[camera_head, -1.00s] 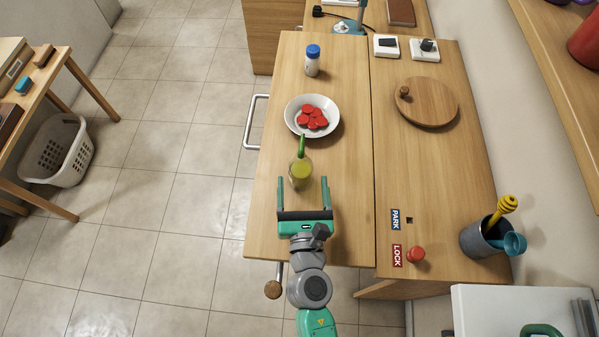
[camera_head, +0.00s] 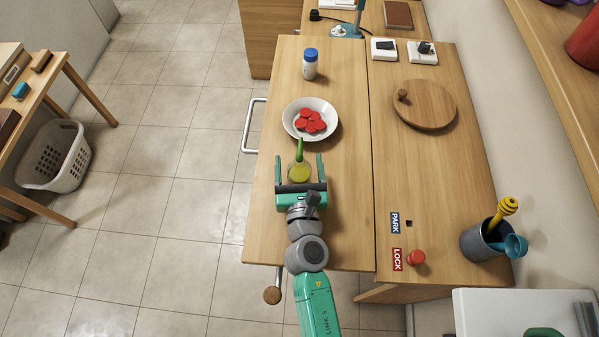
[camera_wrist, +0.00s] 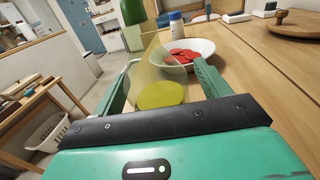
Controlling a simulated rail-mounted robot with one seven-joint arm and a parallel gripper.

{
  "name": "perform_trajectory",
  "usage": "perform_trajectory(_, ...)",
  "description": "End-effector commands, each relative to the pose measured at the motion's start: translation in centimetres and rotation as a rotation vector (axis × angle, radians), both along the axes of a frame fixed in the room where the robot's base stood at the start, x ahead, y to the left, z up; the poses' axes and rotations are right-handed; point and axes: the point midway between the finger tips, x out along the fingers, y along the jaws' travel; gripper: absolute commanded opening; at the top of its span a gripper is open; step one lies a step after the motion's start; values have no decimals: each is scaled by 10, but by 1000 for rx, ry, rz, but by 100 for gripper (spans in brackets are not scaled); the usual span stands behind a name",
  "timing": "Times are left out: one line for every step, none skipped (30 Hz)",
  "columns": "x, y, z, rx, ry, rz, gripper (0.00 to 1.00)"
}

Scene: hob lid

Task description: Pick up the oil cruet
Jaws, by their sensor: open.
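The oil cruet (camera_head: 299,171) is a clear glass vessel with yellow-green oil and a green spout. It stands upright on the wooden counter, in front of the white bowl. My gripper (camera_head: 299,166) is open, with one green finger on each side of the cruet. In the wrist view the cruet (camera_wrist: 160,92) fills the space between the fingers, close to the dark palm bar. I cannot tell whether either finger touches it. The cruet's top runs out of the wrist view.
A white bowl (camera_head: 289,126) of red slices stands just beyond the cruet, with a blue-capped bottle (camera_head: 310,66) behind it. A round wooden lid (camera_head: 430,105) lies to the right. A red LOCK knob (camera_head: 416,257) and a grey utensil pot (camera_head: 478,243) stand at the front right.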

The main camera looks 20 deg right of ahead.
Motion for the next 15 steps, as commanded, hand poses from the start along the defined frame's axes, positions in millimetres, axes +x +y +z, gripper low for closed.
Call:
perform_trajectory(0, 0, 0, 0, 0, 0, 75)
perform_trajectory(0, 0, 0, 0, 0, 0, 75)
perform_trajectory(0, 0, 0, 0, 0, 0, 72)
perform_trajectory(0, 0, 0, 0, 0, 0, 66)
perform_trajectory(0, 0, 0, 0, 0, 0, 60)
perform_trajectory(0, 0, 0, 0, 0, 0, 52)
perform_trajectory(0, 0, 0, 0, 0, 0, 46)
perform_trajectory(0, 0, 0, 0, 0, 0, 40)
perform_trajectory(0, 0, 0, 0, 0, 0, 32)
perform_trajectory(0, 0, 0, 0, 0, 0, 26)
perform_trajectory(0, 0, 0, 0, 0, 0, 22)
perform_trajectory(0, 0, 1, 0, -1, 0, 22)
perform_trajectory(0, 0, 1, 0, -1, 0, 22)
perform_trajectory(0, 0, 0, 0, -1, 0, 22)
perform_trajectory(0, 0, 0, 0, -1, 0, 22)
